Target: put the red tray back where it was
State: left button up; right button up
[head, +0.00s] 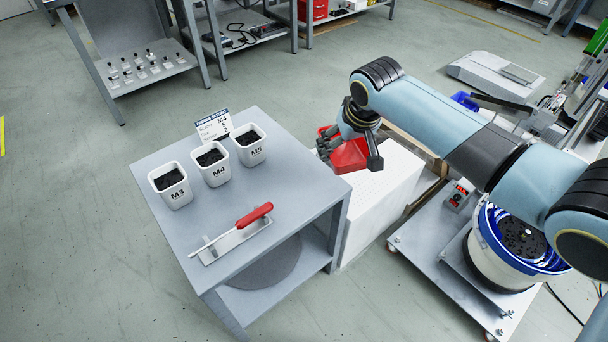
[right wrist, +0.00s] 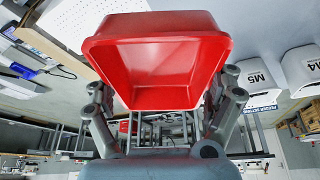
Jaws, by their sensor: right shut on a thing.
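My right arm partly covers the tray there. In the right wrist view the red tray (right wrist: 158,60) fills the upper middle, with the fingers of my right gripper (right wrist: 163,100) on its left and right sides. The tray appears empty where I see inside. I cannot tell whether it touches the white block. My left gripper is not in view.
A grey table (head: 290,192) stands left of the block. It bears white cups marked M3 (head: 171,186), M4 (head: 211,164) and M5 (head: 249,146), a sign (head: 213,124) and a red-handled screwdriver (head: 254,215). A blue-rimmed bowl feeder (head: 490,250) stands at the right. Open floor lies at the left.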

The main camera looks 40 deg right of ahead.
jog(key=b, duration=0.2)
send_over(306, 183)
jog(key=s, duration=0.1)
jog(key=f, duration=0.5)
jog(key=shift+a+f, duration=0.15)
jog(key=shift+a, duration=0.05)
notch_tip(306, 183, down, 4)
jog(key=shift+r+b, duration=0.1)
jog(key=shift+b, duration=0.95)
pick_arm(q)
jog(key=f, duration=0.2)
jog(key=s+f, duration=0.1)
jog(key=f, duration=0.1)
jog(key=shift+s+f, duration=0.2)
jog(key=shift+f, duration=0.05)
pick_arm(e)
jog(key=o, duration=1.1)
jog(key=shift+s, duration=0.1)
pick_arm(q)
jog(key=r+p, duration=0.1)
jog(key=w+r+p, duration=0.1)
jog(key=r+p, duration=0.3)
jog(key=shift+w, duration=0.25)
pick_arm(e)
jog(key=v, duration=1.2)
